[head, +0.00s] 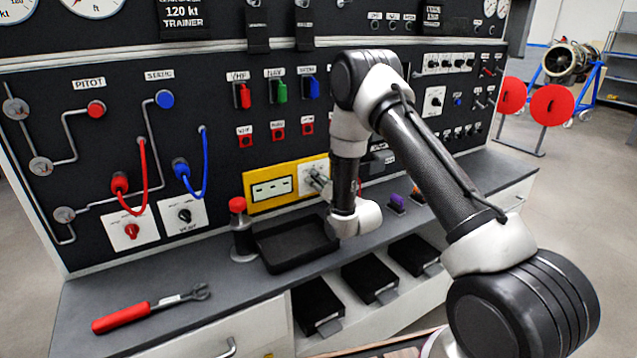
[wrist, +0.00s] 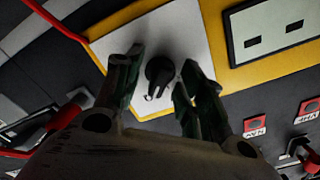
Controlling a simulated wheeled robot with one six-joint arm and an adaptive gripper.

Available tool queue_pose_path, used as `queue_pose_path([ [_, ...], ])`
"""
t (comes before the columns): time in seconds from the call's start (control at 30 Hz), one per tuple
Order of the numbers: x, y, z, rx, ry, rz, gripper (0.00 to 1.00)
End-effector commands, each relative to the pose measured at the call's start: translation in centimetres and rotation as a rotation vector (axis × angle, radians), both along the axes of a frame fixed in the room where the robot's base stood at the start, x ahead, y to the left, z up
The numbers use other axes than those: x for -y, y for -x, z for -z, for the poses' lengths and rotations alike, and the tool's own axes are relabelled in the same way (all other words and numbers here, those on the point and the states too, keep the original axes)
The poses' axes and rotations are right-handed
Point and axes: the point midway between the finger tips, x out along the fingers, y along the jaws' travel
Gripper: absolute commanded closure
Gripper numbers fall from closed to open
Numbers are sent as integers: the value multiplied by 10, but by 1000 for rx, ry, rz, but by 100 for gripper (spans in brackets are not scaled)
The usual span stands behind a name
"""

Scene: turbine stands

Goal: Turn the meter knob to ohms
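The yellow meter panel (head: 255,205) is on the black bench wall in the head view, with a display to the left and a white knob plate to the right. The black meter knob (wrist: 159,74) sits on its white plate (wrist: 188,40) in the wrist view, its bar pointing down and slightly left. The plate's labels are not readable. My gripper (wrist: 160,68) is open, with one finger either side of the knob and gaps showing on both sides.
A black tray (head: 295,243) and a red-topped cylinder (head: 239,228) stand on the bench below the panel. A red-handled wrench (head: 150,308) lies at the front left. Red probe leads (wrist: 62,22) run near the plate. Toggle switches (head: 242,95) are above.

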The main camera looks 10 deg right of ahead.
Motion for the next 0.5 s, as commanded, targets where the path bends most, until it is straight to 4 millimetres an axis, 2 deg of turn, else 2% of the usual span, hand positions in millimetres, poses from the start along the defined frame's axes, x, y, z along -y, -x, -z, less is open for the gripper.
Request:
queue_pose_path([
  [0.07,0,0,0,0,0,0,59],
  [0.1,0,0,0,0,0,0,53],
  [0.5,1,5,0,0,1,-1,53],
])
